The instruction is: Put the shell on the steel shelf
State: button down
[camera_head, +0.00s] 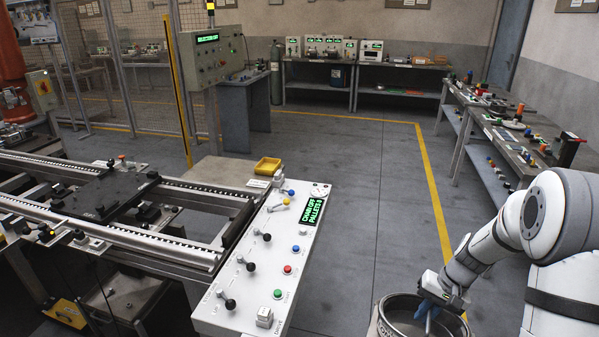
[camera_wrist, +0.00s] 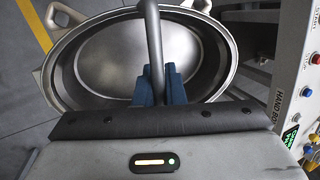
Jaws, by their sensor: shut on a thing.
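The shell is a grey metal, open-topped round vessel (camera_head: 388,326) at the bottom right of the head view, cut off by the frame edge. In the wrist view the shell (camera_wrist: 222,62) shows its rim, hollow inside and lugs at the upper left and top. My gripper (camera_head: 428,308) is at the shell's rim. Its blue fingers (camera_wrist: 160,84) are shut on a grey bar or tube at the shell; the fingers hide where it joins. I cannot tell which surface is the steel shelf; a long metal bench (camera_head: 505,137) with a lower shelf stands at the right.
A white control panel (camera_head: 244,285) with levers and buttons stands left of the shell, beside a roller conveyor (camera_head: 150,240). A back bench (camera_head: 345,64) carries instruments. Several small parts lie on the right bench. The grey floor with a yellow line is clear between them.

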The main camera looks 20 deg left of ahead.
aim_at(215, 170)
jog(key=u, duration=0.25)
jog(key=i, duration=5.2)
